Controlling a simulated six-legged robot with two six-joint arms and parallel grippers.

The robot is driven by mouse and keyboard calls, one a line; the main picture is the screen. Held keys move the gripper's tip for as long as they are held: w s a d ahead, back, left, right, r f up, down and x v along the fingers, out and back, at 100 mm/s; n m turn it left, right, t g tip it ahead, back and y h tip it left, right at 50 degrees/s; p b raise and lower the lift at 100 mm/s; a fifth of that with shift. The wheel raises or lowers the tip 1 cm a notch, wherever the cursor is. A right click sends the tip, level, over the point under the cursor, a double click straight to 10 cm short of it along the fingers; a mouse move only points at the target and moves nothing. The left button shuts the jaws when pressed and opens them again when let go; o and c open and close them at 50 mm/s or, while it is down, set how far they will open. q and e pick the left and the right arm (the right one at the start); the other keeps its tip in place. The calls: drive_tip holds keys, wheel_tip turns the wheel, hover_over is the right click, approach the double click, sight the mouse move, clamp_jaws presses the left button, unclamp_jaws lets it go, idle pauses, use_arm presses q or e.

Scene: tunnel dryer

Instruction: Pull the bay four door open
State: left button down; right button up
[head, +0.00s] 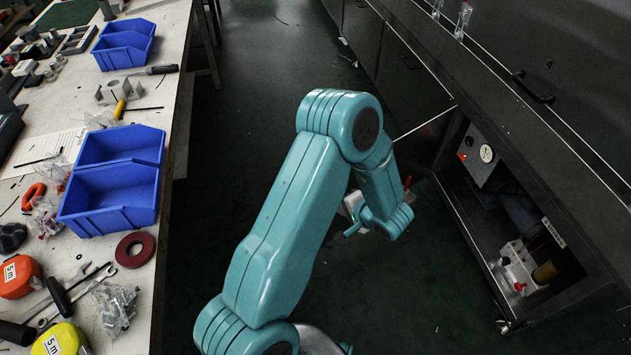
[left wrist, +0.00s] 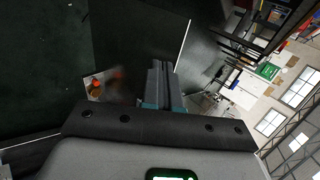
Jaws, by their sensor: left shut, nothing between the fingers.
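The bay four door is a dark panel (head: 590,95) on the dryer at the upper right of the head view. It carries a small "4" and a black bar handle (head: 533,88), and it looks shut. My left arm reaches up the middle of the head view and bends down at the wrist; its gripper is mostly hidden there. It is well left of the handle and apart from it. In the left wrist view my left gripper (left wrist: 164,70) is shut with nothing between the fingers. The handle is not clear in that view. My right gripper is not in view.
An open lower compartment at right holds a gauge (head: 486,153) and a white valve block (head: 518,266). A workbench (head: 140,280) with blue bins (head: 115,190) and tools lines the left. Dark green floor (head: 270,60) between is clear.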

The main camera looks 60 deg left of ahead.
use_arm(q)
drive_tip(key=a+r+b+x, duration=0.1)
drive_tip(key=b+x, duration=0.3)
drive_tip(key=x, duration=0.8)
drive_tip(key=shift+s+a+r, duration=0.3)
drive_tip(key=shift+s+a, duration=0.15)
drive_tip(key=shift+a, duration=0.05)
